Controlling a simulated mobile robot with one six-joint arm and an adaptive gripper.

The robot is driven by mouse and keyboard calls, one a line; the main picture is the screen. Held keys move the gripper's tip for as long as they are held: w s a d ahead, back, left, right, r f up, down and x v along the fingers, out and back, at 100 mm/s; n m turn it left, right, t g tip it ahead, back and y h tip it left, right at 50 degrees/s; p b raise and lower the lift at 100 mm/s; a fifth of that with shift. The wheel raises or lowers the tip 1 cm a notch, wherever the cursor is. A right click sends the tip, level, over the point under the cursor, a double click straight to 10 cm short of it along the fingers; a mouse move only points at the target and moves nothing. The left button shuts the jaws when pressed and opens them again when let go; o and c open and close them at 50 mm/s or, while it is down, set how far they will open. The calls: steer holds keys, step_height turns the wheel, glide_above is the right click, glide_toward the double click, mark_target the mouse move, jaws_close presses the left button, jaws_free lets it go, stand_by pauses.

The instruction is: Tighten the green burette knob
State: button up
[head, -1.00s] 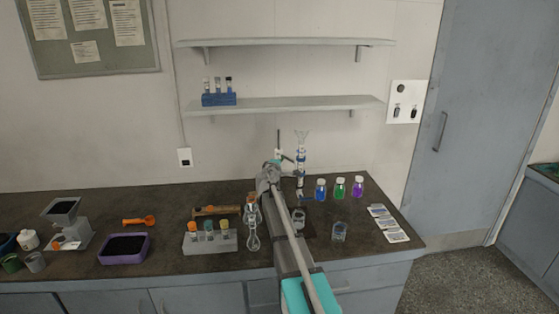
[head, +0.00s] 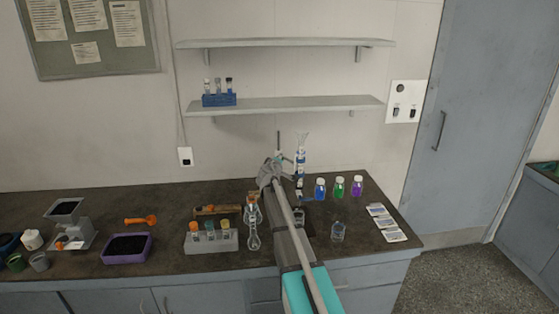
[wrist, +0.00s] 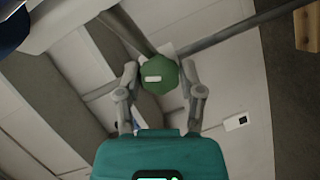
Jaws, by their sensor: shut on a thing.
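The green knob (wrist: 160,82) shows in the wrist view as a faceted disc with a white bar mark lying nearly level. My gripper (wrist: 163,77) has one finger on each side of it and is shut on the knob. In the head view, the burette (head: 301,152) stands upright at the back of the bench, with its funnel-like top showing. My gripper end (head: 271,172) is just left of the burette there. The knob and the fingertips cannot be made out in the head view.
Blue, green and purple bottles (head: 339,187) stand right of the burette. A beaker (head: 338,231) is in front of them. A flask (head: 253,236) and a vial rack (head: 211,240) stand left of my arm. Shelves (head: 285,103) hang above the bench (head: 175,204).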

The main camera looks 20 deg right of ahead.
steer(key=o, duration=1.2)
steer(key=shift+c, duration=0.2)
steer(key=shift+f, duration=0.1)
steer(key=shift+f+n+t+h+b, duration=0.1)
steer(key=shift+n+t+h+b, duration=0.55)
steer(key=shift+n+b, duration=1.05)
steer(key=v, duration=1.4)
steer(key=s+a+f+m+g+y+p, duration=0.1)
steer(key=s+f+m+g, duration=0.3)
steer(key=s, duration=0.4)
steer(key=s+a+f+m+g+y+p, duration=0.2)
steer(key=s+a+f+m+g+y, duration=0.1)
steer(key=s, duration=0.5)
steer(key=shift+s+a+f+m+g, duration=0.25)
steer(key=shift+a+f+m+g, duration=0.45)
steer(key=shift+f+g, duration=0.9)
steer(key=shift+d+f+t, duration=0.1)
steer(key=shift+f+t, duration=0.15)
